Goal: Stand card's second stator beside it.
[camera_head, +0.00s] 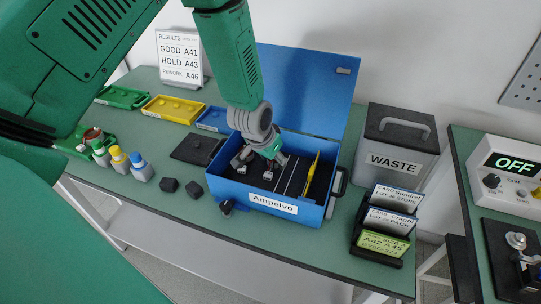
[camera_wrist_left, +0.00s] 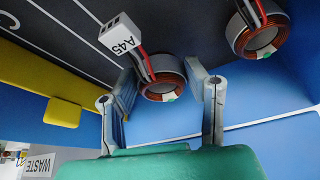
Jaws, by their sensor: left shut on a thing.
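My left gripper (camera_head: 258,164) reaches down into the open blue box (camera_head: 318,213) labelled Ampelvo. In the left wrist view its two fingers (camera_wrist_left: 161,85) are shut on either side of a copper-wound stator (camera_wrist_left: 163,90) with red and black leads and a white tag reading A45 (camera_wrist_left: 122,38). A second stator (camera_wrist_left: 262,38) stands beside it in the box, its tag not visible. The card rack (camera_head: 360,240) stands right of the box; its front yellow-green card (camera_head: 380,243) reads A42 A45. My right gripper is not in view.
A grey WASTE bin (camera_head: 396,145) stands behind the rack. Green, yellow and blue trays (camera_head: 172,109) line the back left by a results sign (camera_head: 180,55). Capped bottles (camera_head: 140,166) and dark blocks (camera_head: 169,185) are left of the box. A yellow divider (camera_head: 311,175) stands inside it.

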